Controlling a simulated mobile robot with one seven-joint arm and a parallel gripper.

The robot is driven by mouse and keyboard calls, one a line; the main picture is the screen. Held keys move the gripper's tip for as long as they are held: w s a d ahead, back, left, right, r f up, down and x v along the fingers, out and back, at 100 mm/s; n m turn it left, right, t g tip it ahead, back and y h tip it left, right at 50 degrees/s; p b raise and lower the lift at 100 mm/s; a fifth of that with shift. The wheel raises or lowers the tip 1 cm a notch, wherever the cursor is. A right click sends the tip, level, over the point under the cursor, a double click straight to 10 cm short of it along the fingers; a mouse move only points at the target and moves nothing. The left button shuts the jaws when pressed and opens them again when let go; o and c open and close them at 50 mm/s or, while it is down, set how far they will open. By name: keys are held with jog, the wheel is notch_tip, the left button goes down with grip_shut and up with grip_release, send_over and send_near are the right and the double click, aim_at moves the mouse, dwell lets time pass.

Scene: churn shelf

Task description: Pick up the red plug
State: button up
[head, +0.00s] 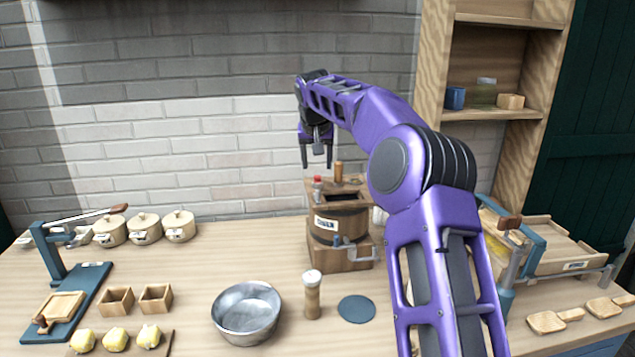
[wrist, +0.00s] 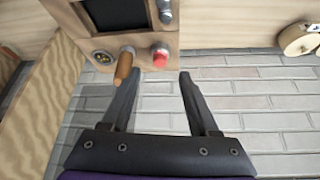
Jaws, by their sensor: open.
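The red plug (head: 317,182) is a small red-topped piece on the top of the wooden churn (head: 340,222), left of its dark opening, in the head view. In the wrist view the red plug (wrist: 160,57) shows as a round red cap at the churn's edge. My gripper (head: 316,168) hangs above the churn's back left part with its fingers pointing down. In the wrist view my gripper (wrist: 158,76) is open and empty. The plug lies just beyond the fingertips, nearer the right one, with no visible contact.
A wooden peg (wrist: 124,64) stands beside the plug, close to the left finger in the wrist view. The brick wall (head: 220,110) rises behind the churn. A metal bowl (head: 246,312) and a capped wooden shaker (head: 312,294) stand in front.

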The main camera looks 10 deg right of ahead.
aim_at(318, 176)
jog(key=shift+x, duration=2.7)
grip_shut()
